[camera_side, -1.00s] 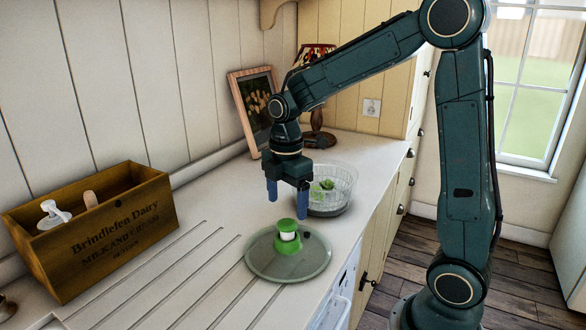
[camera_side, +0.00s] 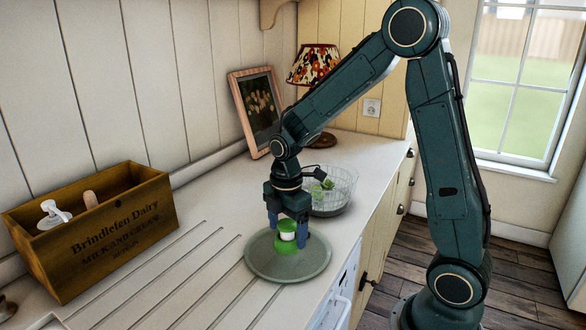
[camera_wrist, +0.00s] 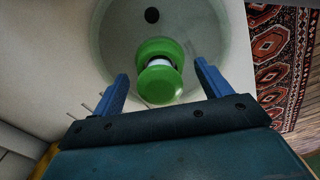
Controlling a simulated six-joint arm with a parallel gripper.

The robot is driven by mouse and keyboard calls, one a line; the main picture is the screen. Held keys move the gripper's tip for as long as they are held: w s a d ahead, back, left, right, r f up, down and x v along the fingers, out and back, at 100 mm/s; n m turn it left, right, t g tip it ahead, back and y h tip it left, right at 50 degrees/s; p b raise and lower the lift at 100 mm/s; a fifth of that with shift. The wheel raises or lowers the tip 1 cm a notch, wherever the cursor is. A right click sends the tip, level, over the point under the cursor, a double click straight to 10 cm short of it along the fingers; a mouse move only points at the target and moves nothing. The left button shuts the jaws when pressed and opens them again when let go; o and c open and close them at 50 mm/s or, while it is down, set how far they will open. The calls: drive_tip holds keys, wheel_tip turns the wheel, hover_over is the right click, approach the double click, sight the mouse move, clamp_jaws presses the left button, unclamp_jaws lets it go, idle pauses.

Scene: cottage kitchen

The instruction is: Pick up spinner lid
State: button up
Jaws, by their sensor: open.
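The spinner lid (camera_side: 262,259) is a round, translucent grey-green disc with a green and white knob (camera_side: 287,238). It lies flat on the counter in the side view. In the wrist view the lid (camera_wrist: 112,48) fills the upper middle, with its knob (camera_wrist: 159,75) between and slightly beyond my fingers. My gripper (camera_side: 286,232) points down over the lid, its two blue fingers open on either side of the knob's upper part. In the wrist view my gripper (camera_wrist: 163,82) shows a gap between each finger and the knob.
A clear spinner bowl (camera_side: 338,192) with green leaves stands just behind my gripper. A wooden crate (camera_side: 95,232) stands at the left. A picture frame (camera_side: 258,112) and a lamp (camera_side: 315,66) stand at the back. The counter (camera_side: 190,262) has grooves and is clear left of the lid.

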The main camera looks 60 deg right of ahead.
drive_tip(key=shift+f, duration=1)
drive_tip(key=shift+c, duration=0.5)
drive_tip(key=c, duration=1.2)
drive_tip(key=shift+r, duration=0.2)
wheel_tip(320, 180, up, 20)
drive_tip(key=shift+f, duration=0.15)
